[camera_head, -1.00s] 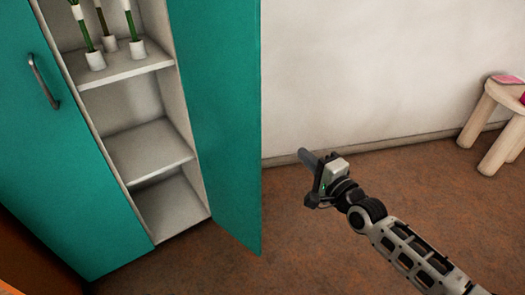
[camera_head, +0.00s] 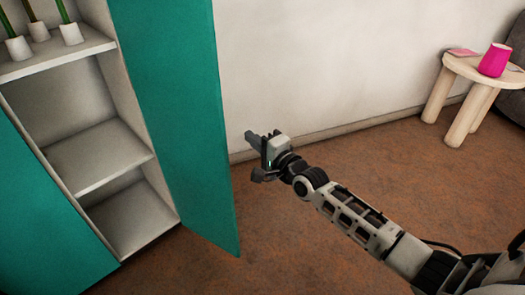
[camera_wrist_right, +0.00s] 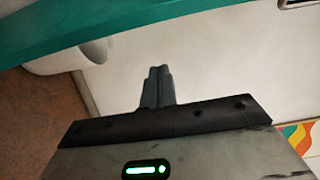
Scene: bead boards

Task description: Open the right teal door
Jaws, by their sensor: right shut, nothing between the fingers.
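The right teal door (camera_head: 178,110) stands swung open to the right of the cabinet in the head view, its shelves exposed. The left teal door (camera_head: 45,225) is closed at the lower left. My right gripper (camera_head: 250,137) is shut and empty, just to the right of the open door in the picture, apart from it. In the right wrist view its fingers (camera_wrist_right: 155,85) are together, and a teal band (camera_wrist_right: 150,25) crosses the top, probably the door's edge. My left gripper is not in view.
White cabinet shelves (camera_head: 100,155) hold several white pots with green stems on top. A wooden stool (camera_head: 465,100) with a pink cup (camera_head: 495,60) stands at the upper right by the wall (camera_head: 330,60). The brown floor (camera_head: 420,185) is clear between.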

